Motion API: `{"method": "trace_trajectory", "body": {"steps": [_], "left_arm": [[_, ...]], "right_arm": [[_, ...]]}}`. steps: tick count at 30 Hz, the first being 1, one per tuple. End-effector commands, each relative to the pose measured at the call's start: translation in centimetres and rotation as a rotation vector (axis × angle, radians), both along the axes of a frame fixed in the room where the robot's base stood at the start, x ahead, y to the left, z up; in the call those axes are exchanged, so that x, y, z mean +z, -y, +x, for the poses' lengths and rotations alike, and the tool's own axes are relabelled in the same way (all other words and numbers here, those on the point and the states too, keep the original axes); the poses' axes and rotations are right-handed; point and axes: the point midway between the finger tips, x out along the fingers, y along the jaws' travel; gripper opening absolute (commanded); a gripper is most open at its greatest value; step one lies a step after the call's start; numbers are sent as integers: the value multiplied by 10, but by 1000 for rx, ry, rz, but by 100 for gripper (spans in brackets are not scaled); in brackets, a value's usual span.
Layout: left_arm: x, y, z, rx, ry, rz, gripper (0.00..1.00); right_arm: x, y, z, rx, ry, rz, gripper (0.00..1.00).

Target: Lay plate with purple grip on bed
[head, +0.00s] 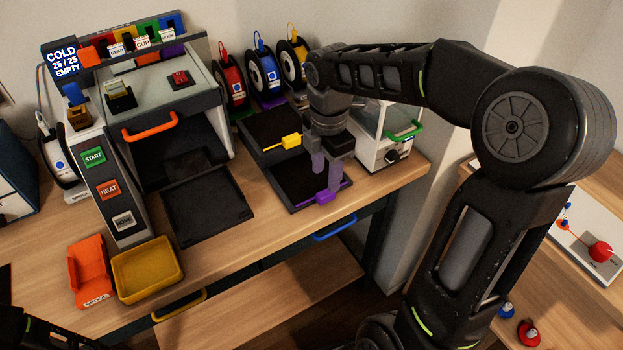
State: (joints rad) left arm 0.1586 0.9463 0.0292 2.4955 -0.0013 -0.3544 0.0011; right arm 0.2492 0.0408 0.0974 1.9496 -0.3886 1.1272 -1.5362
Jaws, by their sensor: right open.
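The plate with the purple grip (290,179) is a black square lying in the front slot of a rack at the right of the printer. Its purple grip (303,203) is at the front edge. My right gripper (328,193) points down with its fingers at the purple grip; its jaws are open, and I cannot tell whether they touch it. The bed (208,211) is a dark flat panel sticking out of the printer's open front, with no plate visible on it. My left gripper is not in view.
Behind lies another black plate (272,128) with a yellow grip. The printer (160,95) has an orange handle. A yellow tray (148,270) and orange holder (90,268) stand in front. Spools (265,75) line the wall. A white box (378,140) with a green handle stands right.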

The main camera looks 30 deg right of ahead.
Motion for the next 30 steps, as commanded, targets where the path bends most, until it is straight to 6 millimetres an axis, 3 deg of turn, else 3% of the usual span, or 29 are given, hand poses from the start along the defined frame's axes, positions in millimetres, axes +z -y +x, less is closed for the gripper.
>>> {"method": "trace_trajectory", "body": {"steps": [10,21,30], "left_arm": [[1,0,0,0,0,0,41],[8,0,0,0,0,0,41],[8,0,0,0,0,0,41]], "right_arm": [[-4,0,-1,0,-1,0,45],[-50,1,-2,1,-2,0,45],[-53,1,-2,1,0,-1,45]]}}
